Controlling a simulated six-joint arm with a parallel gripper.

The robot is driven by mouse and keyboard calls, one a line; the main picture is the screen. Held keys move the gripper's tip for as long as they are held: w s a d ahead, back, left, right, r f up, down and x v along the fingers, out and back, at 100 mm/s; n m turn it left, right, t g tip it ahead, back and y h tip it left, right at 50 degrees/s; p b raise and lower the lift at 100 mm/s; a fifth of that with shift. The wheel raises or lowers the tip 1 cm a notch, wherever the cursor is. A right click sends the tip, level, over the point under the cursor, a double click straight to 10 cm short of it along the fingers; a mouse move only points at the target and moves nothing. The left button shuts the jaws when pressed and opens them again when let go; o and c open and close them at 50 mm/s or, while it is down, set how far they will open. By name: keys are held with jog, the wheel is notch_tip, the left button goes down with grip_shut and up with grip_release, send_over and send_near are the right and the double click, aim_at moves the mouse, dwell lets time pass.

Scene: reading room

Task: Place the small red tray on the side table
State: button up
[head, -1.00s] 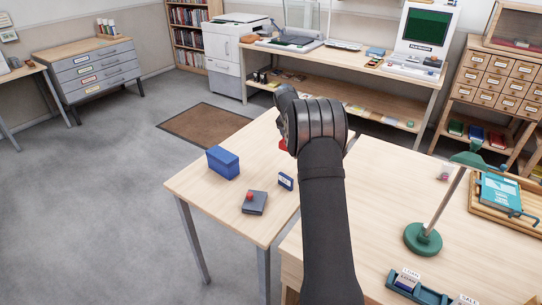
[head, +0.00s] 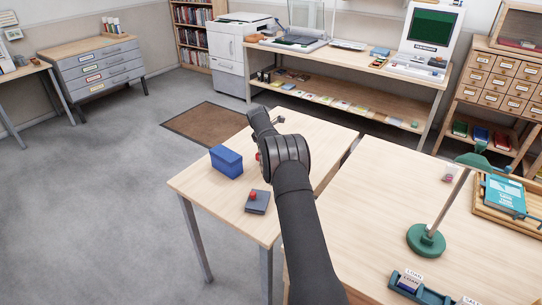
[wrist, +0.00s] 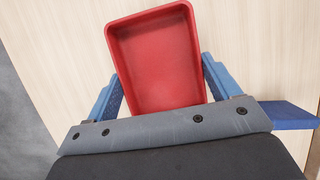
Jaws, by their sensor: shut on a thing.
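The small red tray (wrist: 155,45) lies between the two blue fingers of my gripper (wrist: 162,72) in the wrist view, and the fingers are shut on it. The tray looks empty, its open side facing the camera. In the head view only a sliver of red shows beside my wrist; the arm hides the rest. The side table (head: 215,190) is the smaller light wood table on the left, and my gripper is over it. Pale wood shows behind the tray in the wrist view. I cannot tell whether the tray touches the tabletop.
On the side table stand a blue box (head: 227,161) and a dark block with a red knob (head: 257,202), both left of my arm. The larger desk (head: 375,200) on the right holds a green lamp (head: 426,240). The side table's front left corner is clear.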

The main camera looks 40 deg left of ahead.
jog(key=shift+f, duration=1.1)
jog(key=shift+f, duration=0.2)
jog(key=o, duration=1.1)
jog(key=shift+c, duration=0.2)
jog(key=v, duration=1.2)
jog(key=shift+r, duration=0.2)
jog(key=x, duration=1.2)
jog(key=shift+f, duration=0.35)
jog(key=shift+r, duration=1.5)
